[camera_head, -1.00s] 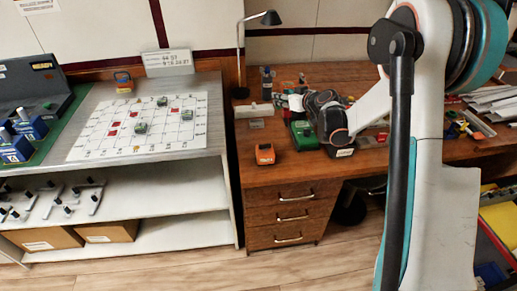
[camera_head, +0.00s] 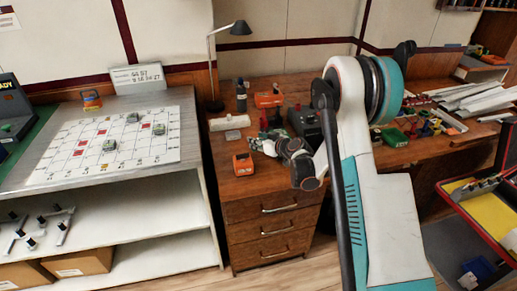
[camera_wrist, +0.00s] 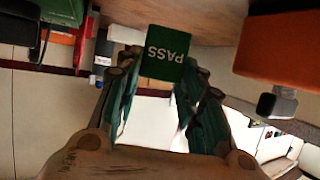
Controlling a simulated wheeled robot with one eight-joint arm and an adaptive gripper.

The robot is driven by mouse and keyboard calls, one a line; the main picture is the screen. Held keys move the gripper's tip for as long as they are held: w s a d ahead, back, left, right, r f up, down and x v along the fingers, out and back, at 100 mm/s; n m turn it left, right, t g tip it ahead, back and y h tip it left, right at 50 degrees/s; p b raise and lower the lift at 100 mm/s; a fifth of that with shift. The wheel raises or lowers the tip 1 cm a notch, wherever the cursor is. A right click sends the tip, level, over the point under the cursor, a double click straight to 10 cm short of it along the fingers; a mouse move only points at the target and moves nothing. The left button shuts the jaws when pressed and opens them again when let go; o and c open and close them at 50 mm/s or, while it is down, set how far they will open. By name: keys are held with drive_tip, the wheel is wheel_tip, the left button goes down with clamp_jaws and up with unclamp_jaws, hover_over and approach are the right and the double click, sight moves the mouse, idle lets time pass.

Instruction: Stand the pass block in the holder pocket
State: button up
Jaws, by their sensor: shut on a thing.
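The pass block (camera_wrist: 165,54) is a green piece with white PASS lettering, upside down in the wrist view. It sits between the two fingertips of my gripper (camera_wrist: 160,72), which is shut on it. In the head view my gripper (camera_head: 259,143) is low over the wooden desk, right of an orange device (camera_head: 243,164); the block is too small to make out there. A pale low block (camera_head: 230,122) lies on the desk behind the gripper. I cannot tell for sure which thing is the holder, and no pocket shows clearly.
A dark box with a red knob (camera_head: 306,124) stands close behind my arm, and another orange device (camera_head: 269,98) lies farther back. A lamp (camera_head: 214,70) stands at the desk's left. A green box (camera_head: 395,137) and loose parts crowd the right.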

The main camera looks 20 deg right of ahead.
drive_tip(key=shift+f+b, duration=0.35)
drive_tip(key=shift+f, duration=1.05)
drive_tip(key=o, duration=1.1)
drive_tip(key=shift+f, duration=0.1)
drive_tip(key=shift+c, duration=0.2)
